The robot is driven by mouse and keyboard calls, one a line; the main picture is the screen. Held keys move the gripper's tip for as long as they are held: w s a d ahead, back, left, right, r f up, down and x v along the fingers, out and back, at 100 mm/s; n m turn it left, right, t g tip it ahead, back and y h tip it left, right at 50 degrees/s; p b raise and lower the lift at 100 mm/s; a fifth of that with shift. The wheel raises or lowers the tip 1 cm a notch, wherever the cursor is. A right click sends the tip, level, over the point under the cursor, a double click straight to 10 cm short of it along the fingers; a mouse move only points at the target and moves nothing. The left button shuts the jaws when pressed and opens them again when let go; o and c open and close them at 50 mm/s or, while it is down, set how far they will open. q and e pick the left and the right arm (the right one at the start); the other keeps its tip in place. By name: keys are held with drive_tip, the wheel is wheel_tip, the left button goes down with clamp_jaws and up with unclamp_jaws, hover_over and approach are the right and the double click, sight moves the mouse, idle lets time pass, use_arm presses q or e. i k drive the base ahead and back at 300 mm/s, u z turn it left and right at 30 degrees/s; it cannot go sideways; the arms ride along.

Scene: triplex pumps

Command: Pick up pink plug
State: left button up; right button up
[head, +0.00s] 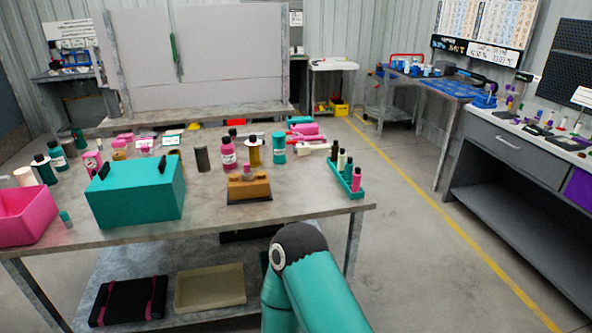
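A small pink plug-like piece (247,170) sits on top of a brown block (249,186) near the front middle of the table. The block stands on a dark base. A teal rack (345,179) to its right holds several small bottles or plugs, one of them pink (356,180) at the near end. I cannot tell for certain which pink piece is the plug. A teal arm link of mine with a dark joint shows at the bottom, in front of the table. Neither gripper is in view.
The grey table (320,211) also bears a teal box (137,200), a pink bin (22,214) and several bottles. A shelf below holds a beige tray (210,288) and a black case (128,301). A grey workbench (518,147) stands right, with clear floor between.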

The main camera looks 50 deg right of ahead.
sight(246, 165)
drive_tip(key=z, duration=0.65)
drive_tip(key=i, duration=1)
